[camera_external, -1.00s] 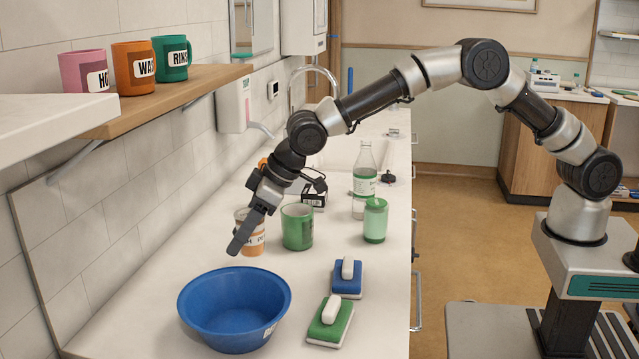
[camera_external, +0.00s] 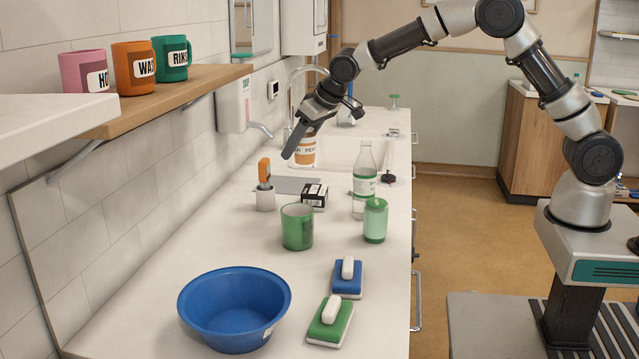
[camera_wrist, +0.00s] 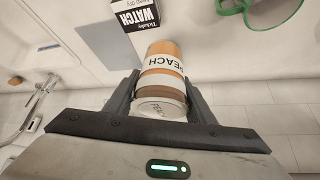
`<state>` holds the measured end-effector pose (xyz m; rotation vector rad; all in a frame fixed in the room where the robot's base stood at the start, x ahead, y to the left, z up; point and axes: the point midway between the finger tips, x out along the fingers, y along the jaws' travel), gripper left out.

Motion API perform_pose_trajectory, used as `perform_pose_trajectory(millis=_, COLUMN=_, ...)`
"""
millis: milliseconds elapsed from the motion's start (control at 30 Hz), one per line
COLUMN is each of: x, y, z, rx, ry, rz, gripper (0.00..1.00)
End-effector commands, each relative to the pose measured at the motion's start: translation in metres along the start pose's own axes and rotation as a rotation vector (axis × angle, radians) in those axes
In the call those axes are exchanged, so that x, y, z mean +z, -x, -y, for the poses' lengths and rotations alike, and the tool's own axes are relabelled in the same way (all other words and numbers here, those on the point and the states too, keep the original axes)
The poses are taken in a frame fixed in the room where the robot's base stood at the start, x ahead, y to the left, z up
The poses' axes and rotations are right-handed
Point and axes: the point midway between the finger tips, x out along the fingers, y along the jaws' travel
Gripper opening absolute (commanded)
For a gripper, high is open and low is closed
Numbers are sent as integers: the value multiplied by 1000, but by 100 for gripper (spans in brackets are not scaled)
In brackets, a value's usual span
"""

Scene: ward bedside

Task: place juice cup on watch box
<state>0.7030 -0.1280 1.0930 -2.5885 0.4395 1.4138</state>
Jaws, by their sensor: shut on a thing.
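The juice cup (camera_external: 305,154), orange and white with PEACH lettering, is held up in the air over the far part of the counter. My gripper (camera_external: 300,150) is shut on it. In the wrist view, the cup (camera_wrist: 162,68) sits between both fingers of my gripper (camera_wrist: 160,100). The watch box (camera_external: 314,196), small, black and white, lies on the counter below and nearer the camera than the cup. Its WATCH label shows at the top of the wrist view (camera_wrist: 134,14). The top of the box looks clear.
A green mug (camera_external: 297,227) stands just in front of the box. A white holder (camera_external: 265,200) with an orange-handled tool is left of it. A clear bottle (camera_external: 364,170) and green jar (camera_external: 375,221) stand right. A blue bowl (camera_external: 235,309) and two sponges (camera_external: 347,279) are nearer.

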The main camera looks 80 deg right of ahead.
Motion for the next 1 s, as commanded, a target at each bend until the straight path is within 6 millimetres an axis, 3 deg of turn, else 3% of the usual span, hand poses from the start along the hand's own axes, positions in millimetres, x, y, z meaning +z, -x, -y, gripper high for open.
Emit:
perform_pose_trajectory(millis=100, x=-1, y=5, z=-24, rx=21, ry=-37, rz=0, gripper=22)
perform_pose_trajectory(millis=200, x=4, y=0, z=-32, rx=29, ry=-49, rz=1, gripper=22)
perform_pose_trajectory(millis=500, x=31, y=-43, z=-34, rx=30, ry=-51, rz=1, gripper=22)
perform_pose_trajectory(millis=900, x=54, y=-78, z=-33, rx=29, ry=-50, rz=1, gripper=22)
perform_pose_trajectory(millis=1000, x=54, y=-79, z=-33, rx=29, ry=-51, rz=-2, gripper=22)
